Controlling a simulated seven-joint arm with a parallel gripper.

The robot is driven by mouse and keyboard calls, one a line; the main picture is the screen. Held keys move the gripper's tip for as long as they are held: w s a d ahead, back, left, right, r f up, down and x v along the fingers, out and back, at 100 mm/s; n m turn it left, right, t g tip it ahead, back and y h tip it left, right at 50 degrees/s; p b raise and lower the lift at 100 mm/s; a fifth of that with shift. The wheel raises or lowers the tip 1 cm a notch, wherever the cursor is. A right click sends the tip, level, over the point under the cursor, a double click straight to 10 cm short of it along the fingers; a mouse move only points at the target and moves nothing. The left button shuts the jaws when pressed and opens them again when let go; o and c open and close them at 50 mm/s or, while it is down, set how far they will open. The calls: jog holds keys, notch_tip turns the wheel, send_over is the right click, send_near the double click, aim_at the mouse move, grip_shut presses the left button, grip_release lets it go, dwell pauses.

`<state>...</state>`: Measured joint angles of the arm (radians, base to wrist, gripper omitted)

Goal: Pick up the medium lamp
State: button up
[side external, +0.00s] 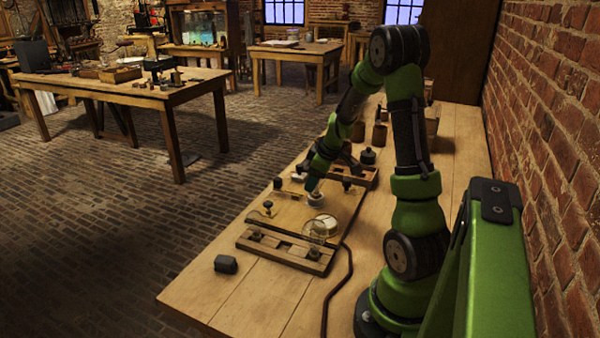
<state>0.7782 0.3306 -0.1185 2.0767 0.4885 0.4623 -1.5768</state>
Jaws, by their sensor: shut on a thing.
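My gripper (313,187) points down over the wooden board (285,211) on the bench, and its fingers are small and dark here. A clear glass piece (319,231) stands at the board's near edge, beside a pale round dish (327,222). No other lamp can be made out clearly.
A slotted wooden rack (285,251) lies along the board's near edge, and another wooden frame (352,174) lies behind. Dark knobs (268,206) stand on the board. A dark block (226,264) sits near the bench's left edge. A dark cable (338,285) runs right of the board.

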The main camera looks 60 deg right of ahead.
jog(key=shift+r, duration=0.65)
notch_tip(320, 180, up, 2)
jog(key=shift+r, duration=0.2)
jog(key=s+a+r, duration=0.1)
jog(key=s+a, duration=1)
notch_tip(320, 180, up, 8)
jog(key=r, duration=0.1)
jog(key=w+a+f+m+g+h, duration=0.1)
jog(key=w+a+m+g+h, duration=0.25)
jog(key=w+a+m, duration=0.7)
jog(key=shift+w+d+f+m+g+y, duration=0.1)
jog(key=shift+d+f+m+g, duration=0.25)
jog(key=shift+f, duration=2.15)
jog(key=shift+d+f+m+y, duration=0.15)
jog(key=shift+f+m, duration=0.35)
jog(key=shift+f, duration=1.95)
jog(key=shift+w+d+f+m+g+y, duration=0.15)
jog(key=shift+f+m, duration=0.25)
jog(key=shift+f, duration=2.1)
jog(key=shift+s+f, duration=0.1)
jog(key=shift+f, duration=0.05)
